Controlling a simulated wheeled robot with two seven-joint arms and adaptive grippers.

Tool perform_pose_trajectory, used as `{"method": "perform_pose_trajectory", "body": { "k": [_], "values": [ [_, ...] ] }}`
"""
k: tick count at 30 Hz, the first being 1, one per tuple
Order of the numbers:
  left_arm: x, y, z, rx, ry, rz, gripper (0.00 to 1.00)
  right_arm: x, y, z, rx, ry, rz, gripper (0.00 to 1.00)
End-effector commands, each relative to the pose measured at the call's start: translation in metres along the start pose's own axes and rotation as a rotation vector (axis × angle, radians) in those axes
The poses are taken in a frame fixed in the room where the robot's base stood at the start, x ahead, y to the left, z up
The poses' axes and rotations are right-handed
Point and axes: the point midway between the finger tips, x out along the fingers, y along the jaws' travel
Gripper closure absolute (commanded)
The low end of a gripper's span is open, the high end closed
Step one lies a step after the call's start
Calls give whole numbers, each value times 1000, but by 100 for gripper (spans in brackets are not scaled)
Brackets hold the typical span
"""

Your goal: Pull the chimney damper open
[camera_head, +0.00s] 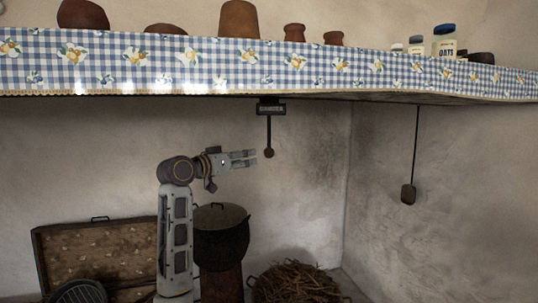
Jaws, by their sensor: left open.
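The chimney damper pull (268,152) is a thin dark rod with a round knob at its lower end. It hangs from a small dark plate with lettering (271,109) under the mantel shelf. My left gripper (252,158) points right, with its fingers apart and nothing between them. In the picture its fingertips are just left of the knob; whether they are at the same depth I cannot tell. My right gripper is not in view.
The mantel shelf (200,62) with a blue checked cloth carries pots and jars overhead. A second rod with a dark weight (408,194) hangs at the right. Below are a black pot (221,240), a straw basket (296,284) and an open case (105,250).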

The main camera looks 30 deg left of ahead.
Motion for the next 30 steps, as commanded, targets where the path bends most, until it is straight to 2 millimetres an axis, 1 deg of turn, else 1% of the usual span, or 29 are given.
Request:
{"method": "perform_pose_trajectory", "body": {
  "k": [5,10,17,25,30],
  "values": [
    [5,0,0,-1,-1,0,42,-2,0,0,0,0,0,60],
    [19,0,-1,-3,0,2,42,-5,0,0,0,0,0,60],
    [46,1,-1,-3,-1,2,42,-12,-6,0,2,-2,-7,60],
    [78,1,-1,-3,-1,2,42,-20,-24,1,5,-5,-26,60],
    [96,0,-1,-3,0,1,42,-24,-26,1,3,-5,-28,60]
  ]
}}
